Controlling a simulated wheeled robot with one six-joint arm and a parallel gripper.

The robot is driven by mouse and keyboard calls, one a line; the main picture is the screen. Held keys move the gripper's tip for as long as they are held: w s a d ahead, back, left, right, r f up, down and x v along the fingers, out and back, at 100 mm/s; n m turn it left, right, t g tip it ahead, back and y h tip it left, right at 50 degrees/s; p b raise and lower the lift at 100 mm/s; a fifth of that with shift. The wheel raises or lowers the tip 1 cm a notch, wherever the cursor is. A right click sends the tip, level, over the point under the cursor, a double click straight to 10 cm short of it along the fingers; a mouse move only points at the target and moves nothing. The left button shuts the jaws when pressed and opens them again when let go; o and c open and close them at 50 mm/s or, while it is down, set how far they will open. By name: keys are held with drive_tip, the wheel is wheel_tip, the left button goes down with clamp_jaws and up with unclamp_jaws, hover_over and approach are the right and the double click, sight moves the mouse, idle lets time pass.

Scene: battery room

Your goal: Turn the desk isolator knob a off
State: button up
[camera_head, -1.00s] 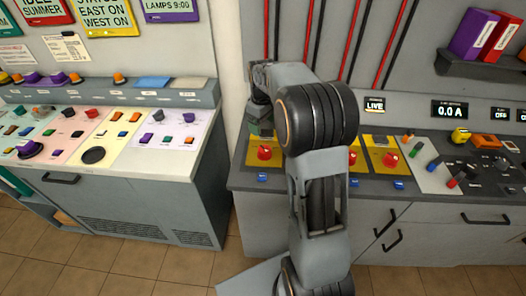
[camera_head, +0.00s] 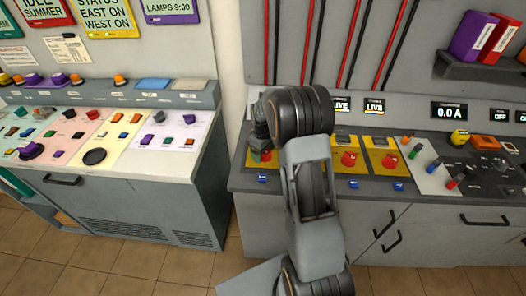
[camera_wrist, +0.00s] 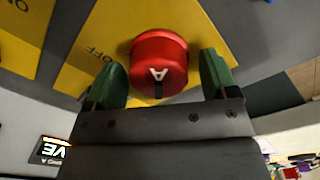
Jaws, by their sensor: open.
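The red isolator knob marked A (camera_wrist: 158,58) is in the wrist view, on a yellow plate (camera_wrist: 95,50) with OFF lettering just left of it. A dark mark on the knob's rim faces the bottom of the picture. My gripper (camera_wrist: 163,72) is open, with one green finger on each side of the knob; small gaps show, and contact cannot be told. In the head view my gripper (camera_head: 261,148) is low over the leftmost yellow plate, and my arm hides most of that knob.
Two more red knobs on yellow plates (camera_head: 349,159) (camera_head: 389,161) stand right of my arm. LIVE displays (camera_head: 374,106) are on the wall behind. Further right are coloured levers (camera_head: 435,166) and a 0.0 A meter (camera_head: 449,111). A separate console (camera_head: 120,130) stands at left.

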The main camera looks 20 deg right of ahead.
drive_tip(key=c, duration=0.9)
drive_tip(key=shift+m, duration=0.3)
drive_tip(key=m+b, duration=0.1)
drive_tip(key=m, duration=0.7)
drive_tip(key=shift+d+b, duration=0.15)
drive_tip(key=shift+b, duration=0.25)
drive_tip(key=m, duration=0.4)
drive_tip(key=shift+d+m+b, duration=0.1)
drive_tip(key=shift+m+b, duration=0.2)
drive_tip(key=shift+m, duration=2.3)
